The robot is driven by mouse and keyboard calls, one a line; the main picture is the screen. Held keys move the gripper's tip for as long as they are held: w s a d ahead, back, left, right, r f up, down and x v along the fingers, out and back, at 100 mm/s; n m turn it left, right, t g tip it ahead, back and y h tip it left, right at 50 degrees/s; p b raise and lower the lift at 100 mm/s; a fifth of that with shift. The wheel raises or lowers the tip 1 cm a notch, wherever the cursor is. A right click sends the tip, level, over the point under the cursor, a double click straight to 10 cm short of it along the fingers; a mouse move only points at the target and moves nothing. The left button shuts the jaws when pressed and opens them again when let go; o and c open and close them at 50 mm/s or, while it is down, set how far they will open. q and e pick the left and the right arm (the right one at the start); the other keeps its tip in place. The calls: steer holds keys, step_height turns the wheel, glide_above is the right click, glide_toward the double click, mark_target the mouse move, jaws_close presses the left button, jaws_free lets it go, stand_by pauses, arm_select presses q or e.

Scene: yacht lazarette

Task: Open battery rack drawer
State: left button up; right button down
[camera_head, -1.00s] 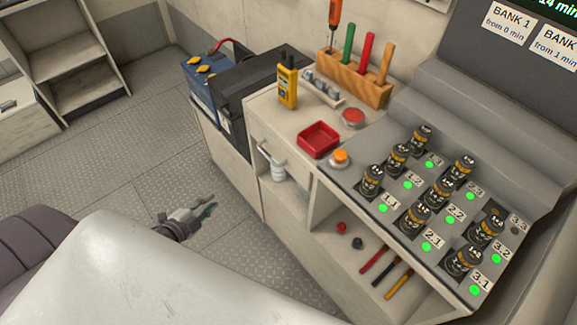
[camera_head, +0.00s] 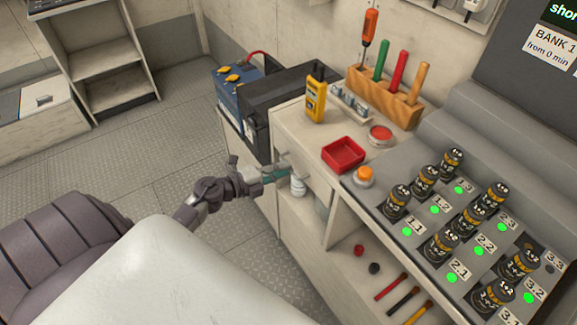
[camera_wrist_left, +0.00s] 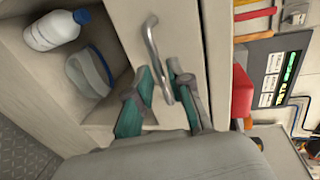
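The drawer front (camera_wrist_left: 184,30) is a pale panel at the top of the cabinet, with a curved metal bar handle (camera_wrist_left: 155,55). The drawer looks shut. My left gripper (camera_head: 286,172) is at the drawer front in the head view and covers most of the handle there. In the left wrist view its teal-padded fingers (camera_wrist_left: 170,95) are apart, with the lower end of the handle between them. I cannot tell whether either finger touches the handle. My right gripper is in neither view.
Below the drawer, an open compartment holds a white bottle (camera_wrist_left: 55,30) and a clear container (camera_wrist_left: 90,72). On the top stand a red tray (camera_head: 343,155), a yellow meter (camera_head: 316,98) and a wooden tool rack (camera_head: 385,95). A dark battery box (camera_head: 285,95) stands behind. The floor at left is clear.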

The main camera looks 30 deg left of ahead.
arm_select(q)
steer(key=shift+x, duration=1.35)
jaws_close()
